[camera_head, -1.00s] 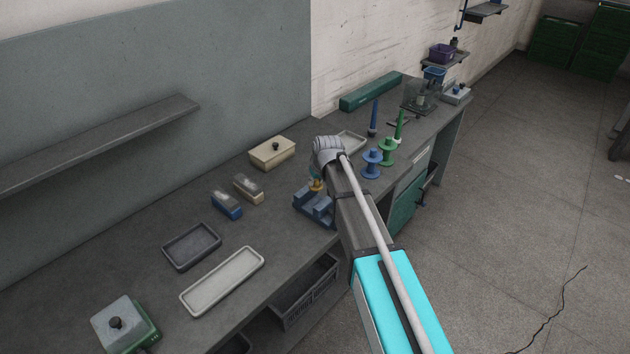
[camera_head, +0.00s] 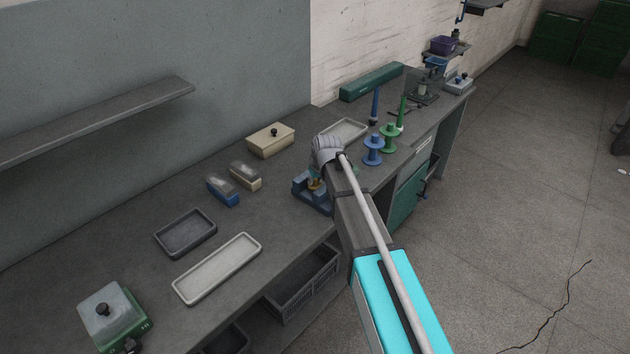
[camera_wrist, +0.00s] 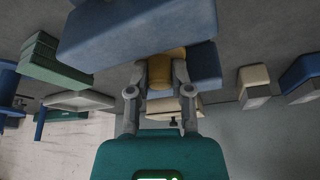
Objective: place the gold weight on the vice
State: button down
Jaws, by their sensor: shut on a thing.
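My gripper (camera_wrist: 160,78) is shut on the gold weight (camera_wrist: 167,66), which shows between the fingertips in the wrist view. The blue vice (camera_head: 303,192) stands on the bench near its front edge. In the wrist view a large blue vice block (camera_wrist: 140,28) lies on one side of the weight and a smaller one (camera_wrist: 205,68) on the other. I cannot tell whether the weight touches the vice.
Blue and cream blocks (camera_head: 245,176), a cream lidded box (camera_head: 270,142) and a dark tray (camera_head: 186,233) lie left of the vice. A pale tray (camera_head: 345,132), blue spool (camera_head: 373,149) and green spool (camera_head: 389,137) stand to the right.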

jog(key=shift+f+b, duration=0.75)
jog(key=shift+f, duration=0.1)
dwell(0.7)
jog(key=shift+c, duration=2.2)
grip_release()
jog(key=shift+r, duration=0.2)
